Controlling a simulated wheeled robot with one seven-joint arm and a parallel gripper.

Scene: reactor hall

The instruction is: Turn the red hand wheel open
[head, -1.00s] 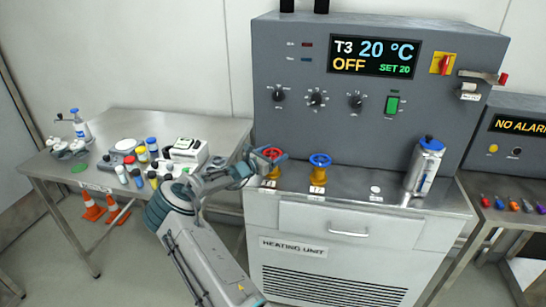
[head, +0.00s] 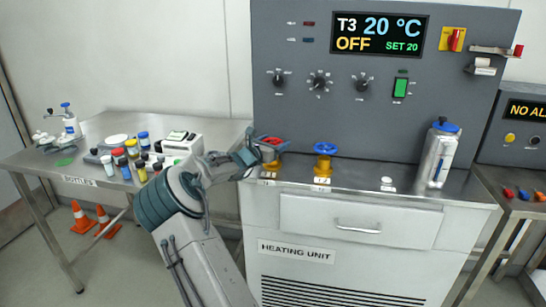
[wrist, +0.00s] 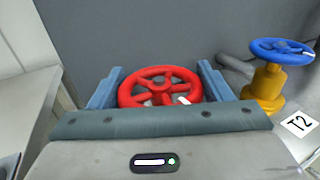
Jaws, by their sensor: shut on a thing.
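The red hand wheel (head: 270,140) sits on a brass-coloured valve at the left end of the heating unit's steel top. In the wrist view the red wheel (wrist: 160,72) lies flat between the two blue fingers, with a white mark on its near right side. My gripper (head: 258,150) reaches it from the left and is shut on its rim; in the wrist view my gripper (wrist: 158,84) has one finger on each side of the wheel. The wheel's stem and near edge are hidden by the gripper. The display (head: 378,33) reads T3 20 °C, OFF, SET 20.
A blue hand wheel (head: 325,148) on a brass valve stands close to the right, beside a T2 label (wrist: 300,123). A metal flask (head: 437,155) stands further right. The grey control panel (head: 300,110) rises behind. A table (head: 95,185) with bottles is at left.

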